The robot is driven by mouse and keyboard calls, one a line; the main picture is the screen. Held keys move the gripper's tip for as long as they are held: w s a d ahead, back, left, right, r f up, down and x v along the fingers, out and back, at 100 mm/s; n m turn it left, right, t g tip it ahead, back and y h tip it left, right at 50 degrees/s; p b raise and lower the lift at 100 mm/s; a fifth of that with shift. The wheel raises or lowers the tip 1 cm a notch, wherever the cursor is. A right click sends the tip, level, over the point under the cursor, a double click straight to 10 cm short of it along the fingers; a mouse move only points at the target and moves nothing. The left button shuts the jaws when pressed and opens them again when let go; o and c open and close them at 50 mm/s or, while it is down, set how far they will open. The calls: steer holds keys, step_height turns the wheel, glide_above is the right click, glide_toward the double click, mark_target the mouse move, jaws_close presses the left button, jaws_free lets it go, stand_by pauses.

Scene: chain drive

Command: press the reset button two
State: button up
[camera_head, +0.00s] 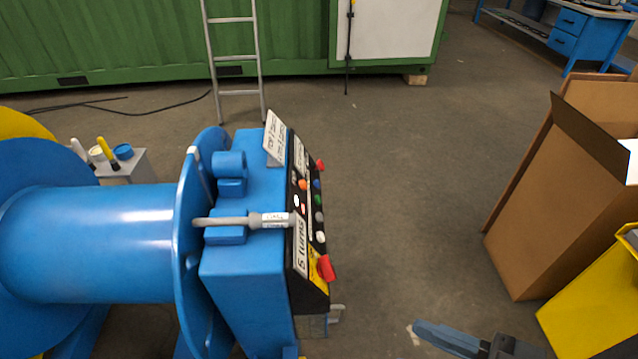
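A blue drum machine (245,270) stands at the left with a black control panel (312,283) on its right side. I cannot read which one is reset button two. My gripper (450,338) shows partly at the bottom edge, right of and apart from the panel. Its blue finger points left; its opening cannot be made out.
A tall cardboard box (530,215) and a yellow container (595,300) stand at the right. A ladder (238,93) leans by the green container (120,40) behind. A blue workbench (570,38) is at the back right. The floor between panel and box is clear.

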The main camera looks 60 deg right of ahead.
jaws_close()
stand_by(1.0)
